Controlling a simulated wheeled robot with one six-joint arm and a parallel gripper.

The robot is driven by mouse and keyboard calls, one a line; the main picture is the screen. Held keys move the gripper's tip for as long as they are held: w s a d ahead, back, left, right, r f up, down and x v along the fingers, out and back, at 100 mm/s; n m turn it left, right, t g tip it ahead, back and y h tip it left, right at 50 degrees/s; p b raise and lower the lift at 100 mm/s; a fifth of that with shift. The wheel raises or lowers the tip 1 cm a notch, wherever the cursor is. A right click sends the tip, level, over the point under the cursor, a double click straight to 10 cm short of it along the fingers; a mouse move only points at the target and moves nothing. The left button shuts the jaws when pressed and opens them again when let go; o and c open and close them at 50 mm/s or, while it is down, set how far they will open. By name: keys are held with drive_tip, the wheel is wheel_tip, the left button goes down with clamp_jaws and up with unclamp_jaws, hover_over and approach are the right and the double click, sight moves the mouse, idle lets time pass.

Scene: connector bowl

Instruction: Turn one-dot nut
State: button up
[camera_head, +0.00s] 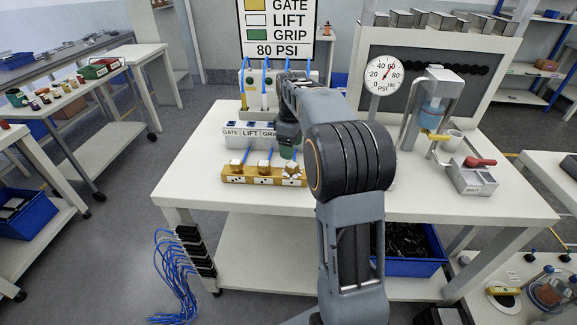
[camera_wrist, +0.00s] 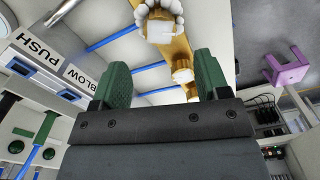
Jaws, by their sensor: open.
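A yellow block (camera_head: 262,176) sits near the left front of the white table and carries three brass-coloured nuts in a row: a left nut (camera_head: 237,167), a middle nut (camera_head: 264,168) and a right nut (camera_head: 291,168). Dotted white labels are on its front; the dots are too small to tell which nut has one. My gripper (camera_head: 287,150) hangs just above the right nut, open, its green fingers pointing down. In the wrist view, my open fingers (camera_wrist: 162,66) stand apart with the yellow block (camera_wrist: 180,47) beyond them. Nothing is clearly held.
A pressure gauge (camera_head: 384,75) and a grey press stand (camera_head: 434,105) are to the right. The front left tabletop is clear.

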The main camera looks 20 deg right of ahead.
sight(291, 164)
drive_tip(key=shift+d+f+b, duration=0.15)
drive_tip(key=shift+f+b, duration=0.15)
drive_tip(key=shift+f, duration=3.15)
drive_tip(key=shift+c, duration=0.2)
drive_tip(key=c, duration=0.9)
